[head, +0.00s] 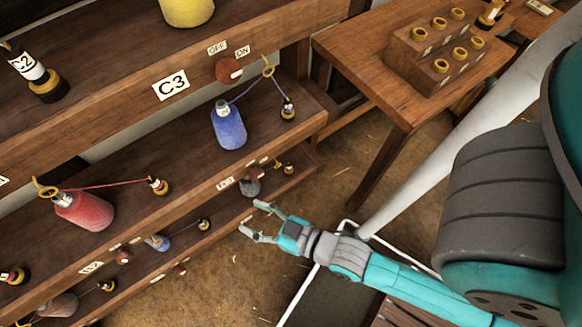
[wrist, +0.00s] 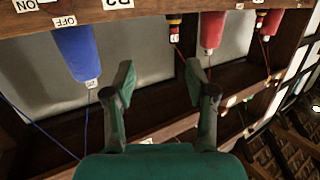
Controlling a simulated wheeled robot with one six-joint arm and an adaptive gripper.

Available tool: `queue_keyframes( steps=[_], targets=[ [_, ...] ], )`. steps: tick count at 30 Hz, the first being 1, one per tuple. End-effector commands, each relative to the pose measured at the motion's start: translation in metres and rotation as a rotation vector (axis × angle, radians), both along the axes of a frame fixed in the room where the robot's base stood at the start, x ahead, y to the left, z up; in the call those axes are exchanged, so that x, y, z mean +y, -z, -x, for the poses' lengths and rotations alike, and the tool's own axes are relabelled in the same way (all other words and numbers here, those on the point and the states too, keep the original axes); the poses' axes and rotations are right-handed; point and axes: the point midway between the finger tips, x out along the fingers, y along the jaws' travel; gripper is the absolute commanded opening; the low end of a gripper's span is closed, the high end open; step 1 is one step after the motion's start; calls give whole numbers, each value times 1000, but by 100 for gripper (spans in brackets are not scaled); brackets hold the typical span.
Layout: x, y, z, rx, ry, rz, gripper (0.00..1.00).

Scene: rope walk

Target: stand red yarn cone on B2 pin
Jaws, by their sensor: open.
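A red yarn cone (head: 83,210) stands at the left on the middle shelf, its red strand running through a brass ring to a small bobbin (head: 158,186). Two red cones show upside down in the wrist view, one nearer (wrist: 213,28) and one farther right (wrist: 270,20); I cannot tell which matches. A small plate that seems to read B2 (head: 91,267) is on a lower shelf edge; I cannot make out its pin. My gripper (head: 255,220) is open and empty, in front of the lower shelves, right of the red cone and apart from it. Its fingers (wrist: 160,80) show nothing between them.
A blue cone (head: 228,127) with a blue strand stands beneath the C3 plate (head: 171,84). A yellow cone (head: 188,10) is above. A wooden table (head: 350,60) with a block of brass-ringed holes (head: 435,55) stands at the right. Floor between shelves and table is free.

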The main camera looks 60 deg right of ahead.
Motion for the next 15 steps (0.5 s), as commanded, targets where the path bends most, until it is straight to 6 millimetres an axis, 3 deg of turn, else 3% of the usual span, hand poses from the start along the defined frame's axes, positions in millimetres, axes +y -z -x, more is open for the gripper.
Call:
queue_keyframes(
  steps=[1,9,15],
  targets=[
    [-8,1,20,19,19,5,56],
    [-34,-17,106,75,101,17,56],
    [-41,-35,145,101,139,21,56]
  ],
)
